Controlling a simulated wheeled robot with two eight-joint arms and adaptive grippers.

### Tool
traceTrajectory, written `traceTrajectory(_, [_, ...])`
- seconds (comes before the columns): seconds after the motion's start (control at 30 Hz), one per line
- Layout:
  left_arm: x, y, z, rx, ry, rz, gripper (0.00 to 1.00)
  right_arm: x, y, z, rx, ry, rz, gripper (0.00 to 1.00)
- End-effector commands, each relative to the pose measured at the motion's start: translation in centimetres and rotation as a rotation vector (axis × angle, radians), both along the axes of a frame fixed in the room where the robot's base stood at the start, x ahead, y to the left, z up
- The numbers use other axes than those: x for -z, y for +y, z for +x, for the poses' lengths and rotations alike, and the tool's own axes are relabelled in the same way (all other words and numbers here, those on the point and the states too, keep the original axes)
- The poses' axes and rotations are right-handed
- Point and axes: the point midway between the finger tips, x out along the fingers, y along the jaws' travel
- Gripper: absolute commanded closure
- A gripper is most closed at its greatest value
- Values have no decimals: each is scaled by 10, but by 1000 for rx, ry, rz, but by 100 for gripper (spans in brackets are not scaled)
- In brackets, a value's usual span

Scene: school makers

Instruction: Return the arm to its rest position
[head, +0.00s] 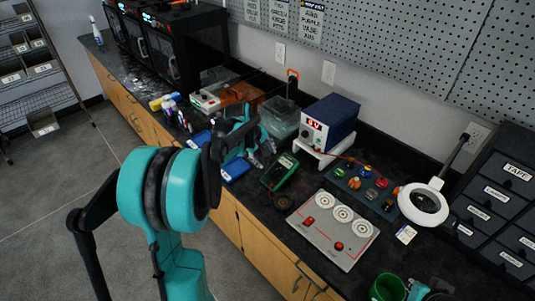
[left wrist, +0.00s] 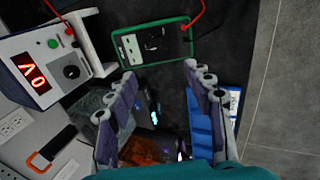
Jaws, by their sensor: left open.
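My left arm comes in from the bottom left of the head view, with its large teal joint nearest the camera. My left gripper (head: 264,158) is over the workbench, beside the blue bins and the green multimeter. In the left wrist view the two fingers of my left gripper (left wrist: 160,88) are spread apart with nothing held between them. Dark bench top and small items show beyond the gap. A teal and grey part at the bottom right edge of the head view looks like my right gripper (head: 430,290); its fingers are too cut off to read.
A green multimeter (head: 280,172) and a blue power supply (head: 332,122) stand close to the left gripper. A grey panel with dials (head: 325,250), a ring lamp (head: 423,205) and a green cup (head: 388,288) are to the right. Grey floor (head: 60,200) lies open at left.

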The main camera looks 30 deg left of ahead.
Motion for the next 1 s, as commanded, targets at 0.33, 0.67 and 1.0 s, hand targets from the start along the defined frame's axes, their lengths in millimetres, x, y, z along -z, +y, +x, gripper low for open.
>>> traceTrajectory(0.33, [-9, -11, -9, 42, -10, 26, 48, 0, 0, 0, 0, 0, 0, 100])
traceTrajectory(0.67, [-62, -94, -105, 441, -106, 281, 48, 0, 0, 0, 0, 0, 0, 100])
traceTrajectory(1.0, [-57, -152, -219, 892, -214, 585, 48, 0, 0, 0, 0, 0, 0, 100])
